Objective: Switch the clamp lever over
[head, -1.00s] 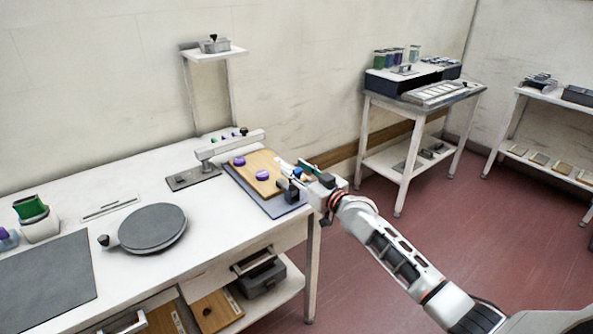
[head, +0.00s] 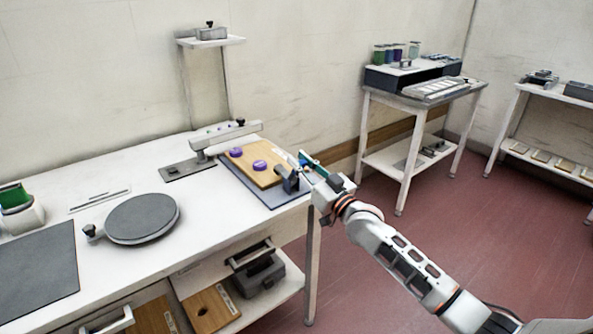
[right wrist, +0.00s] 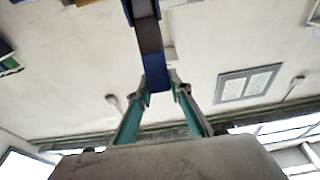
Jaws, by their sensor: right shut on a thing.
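A dark clamp (head: 287,181) sits at the right end of a wooden board with purple knobs, near the bench's right edge. My right gripper (head: 309,162) is at the clamp's right side, with its teal fingers pointing toward it. In the right wrist view the fingers (right wrist: 158,92) are shut on a blue and black bar, the clamp lever (right wrist: 150,40), which runs up out of the picture. In the head view the lever is small and partly hidden by the gripper. My left gripper is not in view.
The wooden board (head: 250,167) lies on a grey plate. A grey arm on a stand (head: 222,137) reaches in behind it. A round grey plate (head: 142,218) lies on the bench further left. Open floor (head: 390,260) lies right of the bench.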

